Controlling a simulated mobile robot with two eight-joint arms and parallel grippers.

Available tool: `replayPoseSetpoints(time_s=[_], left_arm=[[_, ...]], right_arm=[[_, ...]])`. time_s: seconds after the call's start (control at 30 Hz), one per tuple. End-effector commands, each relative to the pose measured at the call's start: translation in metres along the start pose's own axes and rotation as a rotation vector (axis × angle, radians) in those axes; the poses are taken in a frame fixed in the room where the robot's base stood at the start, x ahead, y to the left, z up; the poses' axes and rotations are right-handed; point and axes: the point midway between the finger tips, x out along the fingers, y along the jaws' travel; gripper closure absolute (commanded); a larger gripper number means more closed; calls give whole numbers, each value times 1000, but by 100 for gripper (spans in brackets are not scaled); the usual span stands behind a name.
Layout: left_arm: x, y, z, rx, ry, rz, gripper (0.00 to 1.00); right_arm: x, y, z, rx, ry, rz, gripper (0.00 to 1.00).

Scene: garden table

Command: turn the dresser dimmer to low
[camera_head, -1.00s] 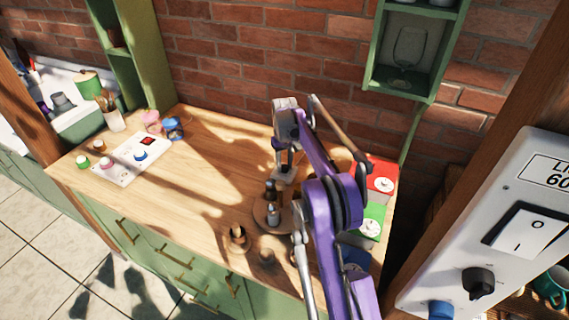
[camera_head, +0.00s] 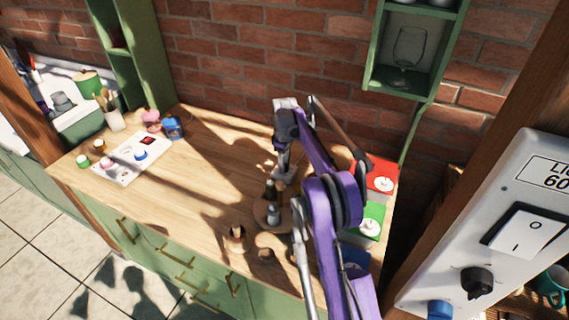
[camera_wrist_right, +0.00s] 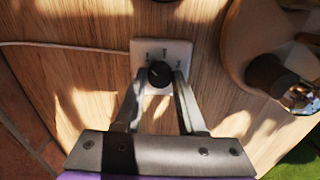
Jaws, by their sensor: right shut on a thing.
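The dimmer is a small white plate (camera_wrist_right: 162,48) with a round black knob (camera_wrist_right: 159,73), lying on the wooden dresser top. Small dark marks sit around the knob, too small to read, and I cannot tell its setting. My right gripper (camera_wrist_right: 158,88) is shut on the knob, one finger on each side. In the head view the right gripper (camera_head: 281,172) is low over the dresser top and hides most of the dimmer. My left gripper is not in view.
A round wooden tray (camera_wrist_right: 235,45) with bottles stands close to the right of the dimmer. A white panel (camera_head: 125,165) with a red switch lies at the left end. A wall panel (camera_head: 500,230) with a switch and knobs is near on the right. The dresser middle (camera_head: 205,165) is clear.

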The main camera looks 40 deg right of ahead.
Motion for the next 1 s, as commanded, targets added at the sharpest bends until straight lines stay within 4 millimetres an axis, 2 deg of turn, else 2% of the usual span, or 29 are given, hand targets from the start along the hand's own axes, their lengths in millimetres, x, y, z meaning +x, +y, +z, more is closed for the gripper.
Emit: replayPoseSetpoints(time_s=[0.47,0.5,0.67,1.0], left_arm=[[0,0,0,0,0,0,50],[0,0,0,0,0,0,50],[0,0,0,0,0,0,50],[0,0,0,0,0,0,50]], right_arm=[[0,0,0,-17,1,1,100],[0,0,0,-16,1,1,59],[0,0,0,-16,0,1,31],[-3,0,0,-16,0,0,31]])
